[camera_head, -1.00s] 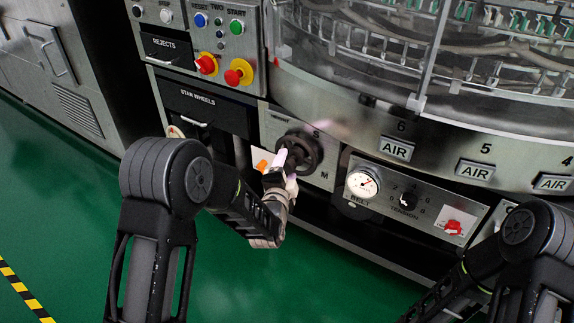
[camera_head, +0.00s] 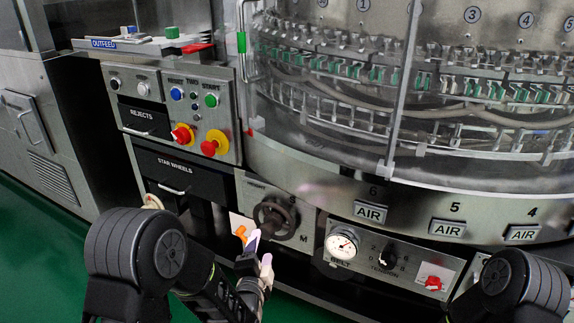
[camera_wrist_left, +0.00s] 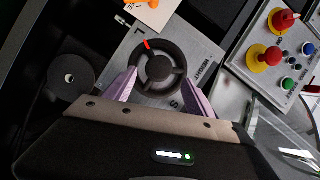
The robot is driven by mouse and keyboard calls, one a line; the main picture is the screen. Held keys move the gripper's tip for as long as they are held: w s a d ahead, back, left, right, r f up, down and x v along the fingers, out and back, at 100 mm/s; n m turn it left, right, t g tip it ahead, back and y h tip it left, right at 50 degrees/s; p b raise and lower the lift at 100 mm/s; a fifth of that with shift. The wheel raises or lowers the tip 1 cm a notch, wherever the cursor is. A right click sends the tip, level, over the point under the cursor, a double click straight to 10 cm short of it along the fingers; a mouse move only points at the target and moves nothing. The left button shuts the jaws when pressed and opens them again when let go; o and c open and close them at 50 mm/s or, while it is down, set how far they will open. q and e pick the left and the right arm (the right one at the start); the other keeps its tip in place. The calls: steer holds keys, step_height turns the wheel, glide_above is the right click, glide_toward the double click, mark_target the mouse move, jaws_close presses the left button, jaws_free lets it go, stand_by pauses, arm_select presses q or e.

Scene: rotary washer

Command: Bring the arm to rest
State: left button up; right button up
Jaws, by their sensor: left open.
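My left gripper (camera_head: 259,250) is open and empty. It is in front of and a little below the dark height handwheel (camera_head: 276,216) on the machine's front panel in the head view. In the left wrist view the pale purple fingers of my left gripper (camera_wrist_left: 160,88) stand apart on either side of the lower part of the handwheel (camera_wrist_left: 158,66). The wheel has a red mark on its rim. The fingers appear clear of it, though the exact gap is hard to tell. My right arm's elbow shows at lower right; its gripper is out of view.
The control panel with yellow-collared red buttons (camera_head: 214,143) is above left. An orange-marked card (camera_head: 241,229) is beside the wheel. Green floor is open at lower left.

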arm_select(q)
steer(key=s+d+f+n+g+h, duration=0.1)
steer(key=s+d+f+n+g, duration=0.1)
steer(key=s+f+n+g, duration=0.45)
steer(key=s+d+f+n+g+h, duration=0.1)
steer(key=s+d+f+n, duration=0.15)
steer(key=f, duration=0.65)
steer(key=s+f+n+g+h, duration=0.1)
steer(key=s+f+n+g, duration=0.4)
steer(key=s, duration=0.6)
steer(key=s+f+n+g+h, duration=0.1)
steer(key=s+f+n+g, duration=0.1)
steer(key=s+f, duration=0.65)
steer(key=s+r+p, duration=0.2)
steer(key=r+p, duration=1.5)
steer(key=r, duration=0.1)
steer(key=s+r+g+p, duration=0.1)
steer(key=s+r+p, duration=0.2)
steer(key=r+p, duration=1.5)
steer(key=shift+d+r, duration=0.4)
steer(key=shift+r, duration=0.25)
arm_select(e)
step_height(320, 180, up, 35)
steer(key=s+a, duration=0.1)
steer(key=s, duration=0.2)
steer(key=shift+a+r+g+y, duration=0.2)
steer(key=shift+a+g+y, duration=0.1)
steer(key=shift+a+g, duration=0.1)
steer(key=shift+w, duration=0.1)
